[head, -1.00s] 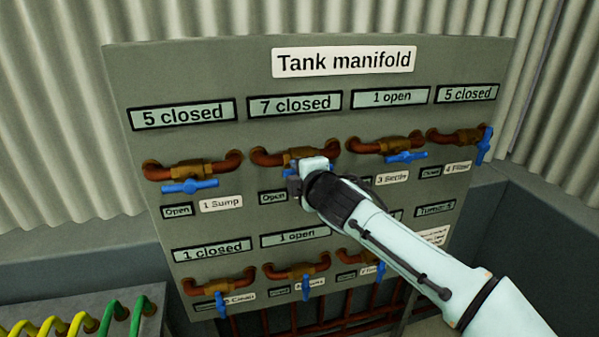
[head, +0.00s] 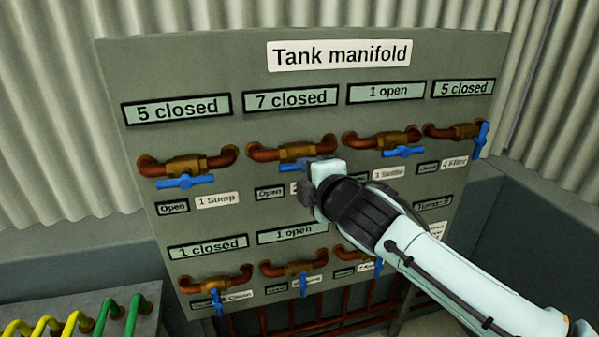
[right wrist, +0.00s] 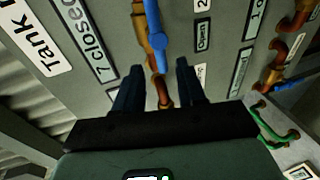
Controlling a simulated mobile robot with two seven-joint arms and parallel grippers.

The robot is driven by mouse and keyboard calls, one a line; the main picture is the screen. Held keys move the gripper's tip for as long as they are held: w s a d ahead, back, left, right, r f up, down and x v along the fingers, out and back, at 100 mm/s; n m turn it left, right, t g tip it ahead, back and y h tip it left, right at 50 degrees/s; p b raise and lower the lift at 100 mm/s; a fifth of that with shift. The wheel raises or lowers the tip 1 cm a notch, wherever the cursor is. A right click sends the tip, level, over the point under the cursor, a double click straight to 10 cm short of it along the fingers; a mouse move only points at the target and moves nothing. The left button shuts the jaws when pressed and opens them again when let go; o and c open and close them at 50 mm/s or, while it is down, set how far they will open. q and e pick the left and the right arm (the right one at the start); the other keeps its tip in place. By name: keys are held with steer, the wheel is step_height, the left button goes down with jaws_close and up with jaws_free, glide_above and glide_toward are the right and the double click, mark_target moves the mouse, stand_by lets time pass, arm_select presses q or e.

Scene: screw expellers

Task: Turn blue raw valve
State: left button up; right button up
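The grey Tank manifold panel (head: 210,80) carries brown pipes with blue valve handles. The second upper valve's blue handle (head: 292,167) is partly covered by my right gripper (head: 312,182) in the head view. In the right wrist view, my right gripper (right wrist: 160,66) has its two dark fingers apart, with a blue handle (right wrist: 155,30) just beyond and between them. No grip on it shows. The display above that valve reads "7 closed" (head: 291,97). The label beside it is mostly hidden, and I cannot read "raw" on any label. My left gripper is out of view.
Other blue handles sit close by: Sump (head: 185,181), Settle (head: 403,152), Filter (head: 481,140) and several in the lower row (head: 303,285). A grey box with yellow and green pipes (head: 115,322) stands at lower left. A corrugated wall (head: 50,110) is behind.

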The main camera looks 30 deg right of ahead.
steer(key=v, duration=0.5)
steer(key=shift+s, duration=0.3)
steer(key=s+a+b, duration=0.2)
steer(key=s, duration=0.5)
steer(key=shift+s, duration=0.4)
